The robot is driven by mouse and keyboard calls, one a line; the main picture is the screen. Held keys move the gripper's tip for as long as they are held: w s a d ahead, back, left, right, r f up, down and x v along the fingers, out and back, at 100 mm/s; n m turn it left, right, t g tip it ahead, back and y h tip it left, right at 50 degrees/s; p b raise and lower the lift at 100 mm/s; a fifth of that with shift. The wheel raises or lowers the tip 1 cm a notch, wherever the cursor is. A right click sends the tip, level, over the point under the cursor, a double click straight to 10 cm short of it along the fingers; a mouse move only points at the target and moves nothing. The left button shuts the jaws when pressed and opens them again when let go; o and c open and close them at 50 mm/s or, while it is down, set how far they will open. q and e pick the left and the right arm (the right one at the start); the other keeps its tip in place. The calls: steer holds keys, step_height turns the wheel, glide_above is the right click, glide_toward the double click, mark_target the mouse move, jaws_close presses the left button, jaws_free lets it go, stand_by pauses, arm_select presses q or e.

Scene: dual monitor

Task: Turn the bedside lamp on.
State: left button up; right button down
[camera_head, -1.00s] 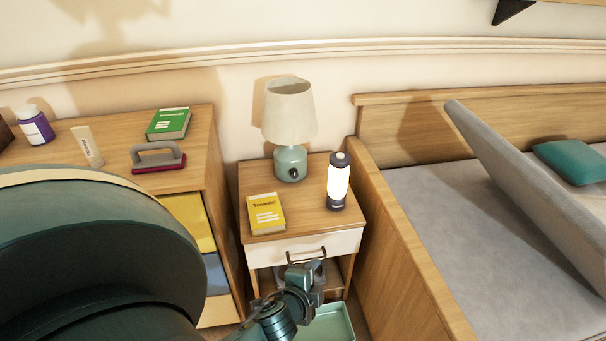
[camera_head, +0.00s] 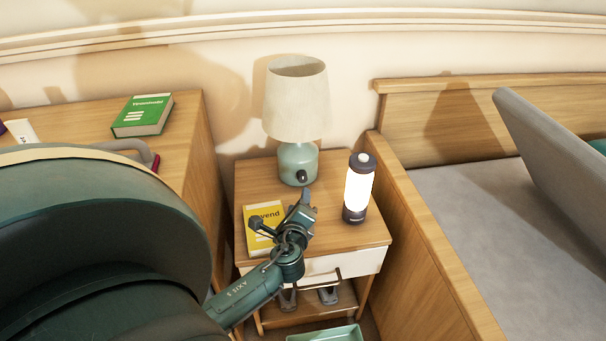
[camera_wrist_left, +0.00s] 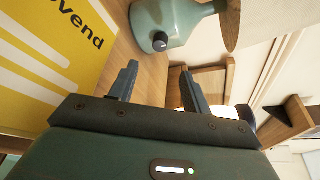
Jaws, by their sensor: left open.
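The bedside lamp (camera_head: 296,108) has a cream shade and a green-grey base (camera_head: 297,163), and stands at the back of the wooden nightstand (camera_head: 347,235). A dark knob (camera_head: 302,176) is on the front of its base; it also shows in the left wrist view (camera_wrist_left: 160,41). The shade does not look lit. My left gripper (camera_head: 304,203) is open and empty above the nightstand, in front of the lamp and apart from the knob. In the left wrist view its fingers (camera_wrist_left: 158,84) are spread, with the lamp base beyond them. My right gripper is not in view.
A yellow book (camera_head: 262,216) lies on the nightstand left of my gripper. A glowing lantern (camera_head: 358,188) stands to its right. A dresser with a green book (camera_head: 143,115) is at the left, and a bed (camera_head: 440,225) at the right.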

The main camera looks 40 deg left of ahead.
mark_target(303, 180)
arm_select(q)
steer(key=b+x, duration=0.2)
steer(key=x, duration=0.9)
steer(key=shift+a+f, duration=0.1)
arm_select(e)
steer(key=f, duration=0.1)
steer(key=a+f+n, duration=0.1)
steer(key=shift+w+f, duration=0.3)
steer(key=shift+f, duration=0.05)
arm_select(q)
steer(key=shift+c, duration=0.2)
steer(key=c, duration=1)
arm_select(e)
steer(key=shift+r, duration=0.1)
